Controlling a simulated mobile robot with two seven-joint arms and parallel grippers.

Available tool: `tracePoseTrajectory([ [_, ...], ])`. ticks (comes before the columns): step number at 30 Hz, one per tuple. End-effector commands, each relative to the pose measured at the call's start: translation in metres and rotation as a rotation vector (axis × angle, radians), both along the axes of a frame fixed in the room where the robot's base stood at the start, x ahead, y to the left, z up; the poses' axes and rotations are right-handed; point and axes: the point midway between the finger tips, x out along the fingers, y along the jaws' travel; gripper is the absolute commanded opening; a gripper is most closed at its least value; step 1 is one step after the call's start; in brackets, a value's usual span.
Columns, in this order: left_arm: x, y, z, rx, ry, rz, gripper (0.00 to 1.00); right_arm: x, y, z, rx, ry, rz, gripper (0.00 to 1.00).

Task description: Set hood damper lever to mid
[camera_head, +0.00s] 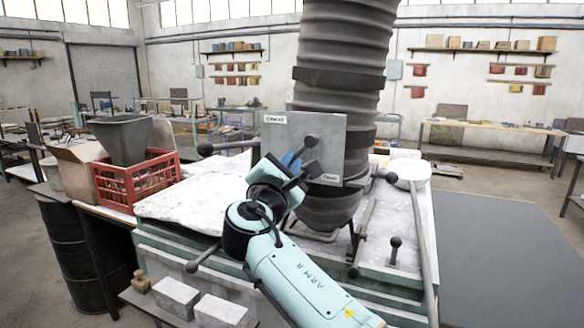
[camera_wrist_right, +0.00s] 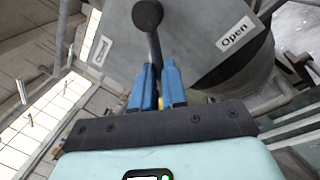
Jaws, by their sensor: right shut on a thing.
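The hood damper is a grey plate (camera_head: 330,130) in front of the ribbed duct. Its lever has a dark ball knob (camera_head: 311,141), which also shows at the top of the right wrist view (camera_wrist_right: 147,14). My right gripper (camera_head: 291,160) is shut on the lever's shaft just below the knob, with blue fingers (camera_wrist_right: 157,88) on both sides of it. One plate label (camera_wrist_right: 235,35) reads Open; the other label (camera_wrist_right: 102,50) is hard to read. My gripper hides the lever's lower part and pivot in the head view. My left gripper is not in view.
The ribbed duct (camera_head: 345,40) rises behind the plate. A red crate (camera_head: 135,180) with a grey hopper (camera_head: 124,140) stands at the left. A long-handled ladle (camera_head: 418,215) lies on the right of the bench. Other ball-ended levers (camera_head: 395,243) stick up nearby. Open floor lies at the right.

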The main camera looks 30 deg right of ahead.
Motion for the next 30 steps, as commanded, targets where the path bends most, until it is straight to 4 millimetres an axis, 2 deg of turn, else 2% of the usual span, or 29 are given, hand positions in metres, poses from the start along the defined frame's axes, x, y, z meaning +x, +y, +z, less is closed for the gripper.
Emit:
tracePoseTrajectory([
  [16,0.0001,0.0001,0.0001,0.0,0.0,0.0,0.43,0.0009,0.0007,0.0018,0.019,-0.024,0.0,0.0],
  [18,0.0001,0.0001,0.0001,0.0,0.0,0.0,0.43,0.0009,0.0006,0.0018,0.018,-0.024,0.0,0.29],
  [19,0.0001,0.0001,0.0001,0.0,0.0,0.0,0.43,0.0009,0.0006,0.0018,0.018,-0.024,0.0,0.38],
  [30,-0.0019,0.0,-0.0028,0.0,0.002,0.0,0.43,-0.002,0.004,0.0002,0.018,-0.023,0.002,0.38],
])
